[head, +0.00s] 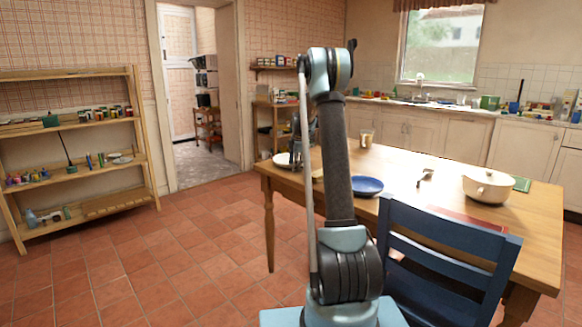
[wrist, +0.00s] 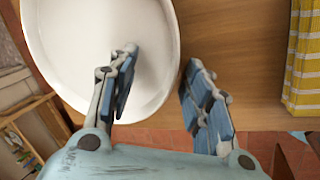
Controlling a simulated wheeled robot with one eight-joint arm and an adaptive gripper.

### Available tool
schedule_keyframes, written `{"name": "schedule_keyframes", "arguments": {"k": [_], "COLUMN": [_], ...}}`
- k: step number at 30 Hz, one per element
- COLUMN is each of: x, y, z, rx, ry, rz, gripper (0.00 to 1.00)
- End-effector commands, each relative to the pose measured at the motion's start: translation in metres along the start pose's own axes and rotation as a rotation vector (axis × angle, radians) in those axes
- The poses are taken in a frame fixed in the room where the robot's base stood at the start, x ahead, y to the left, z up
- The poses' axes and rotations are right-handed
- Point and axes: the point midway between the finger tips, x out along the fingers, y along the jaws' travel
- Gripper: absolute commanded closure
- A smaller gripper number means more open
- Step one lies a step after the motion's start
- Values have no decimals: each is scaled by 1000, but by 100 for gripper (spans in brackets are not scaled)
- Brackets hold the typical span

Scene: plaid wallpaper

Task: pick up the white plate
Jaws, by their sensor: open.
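The white plate (wrist: 75,45) lies on the wooden table in the wrist view, filling the upper left. In the head view a part of the plate (head: 282,159) shows at the table's left end, partly hidden by my arm. My gripper (wrist: 158,75) is open in the wrist view. Its left finger is over the plate's inside and its right finger is outside the rim, above bare wood, so the rim runs between the fingers. I cannot tell whether either finger touches the plate.
On the wooden table (head: 408,162) are a blue plate (head: 367,186), a glass (head: 366,138) and a white pot (head: 488,187). A yellow checked cloth (wrist: 303,60) lies right of the plate. A blue chair (head: 445,250) stands at the front. The floor at left is clear.

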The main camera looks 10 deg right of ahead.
Motion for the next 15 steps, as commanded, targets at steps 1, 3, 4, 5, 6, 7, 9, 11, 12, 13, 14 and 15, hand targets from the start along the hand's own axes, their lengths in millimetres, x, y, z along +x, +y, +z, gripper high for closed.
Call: {"name": "schedule_keyframes", "arguments": {"k": [1, 3, 4, 5, 6, 7, 9, 11, 12, 13, 14, 15], "x": [0, 0, 0, 0, 0, 0, 0, 0, 0, 0, 0, 0], "y": [0, 0, 0, 0, 0, 0, 0, 0, 0, 0, 0, 0], "z": [0, 0, 0, 0, 0, 0, 0, 0, 0, 0, 0, 0], "rx": [0, 0, 0, 0, 0, 0, 0, 0, 0, 0, 0, 0], "ry": [0, 0, 0, 0, 0, 0, 0, 0, 0, 0, 0, 0], "rz": [0, 0, 0, 0, 0, 0, 0, -1, -1, -1, -1, -1], "gripper": [55, 66, 73, 80, 89, 95, 100, 100, 100, 100, 100, 100]}}
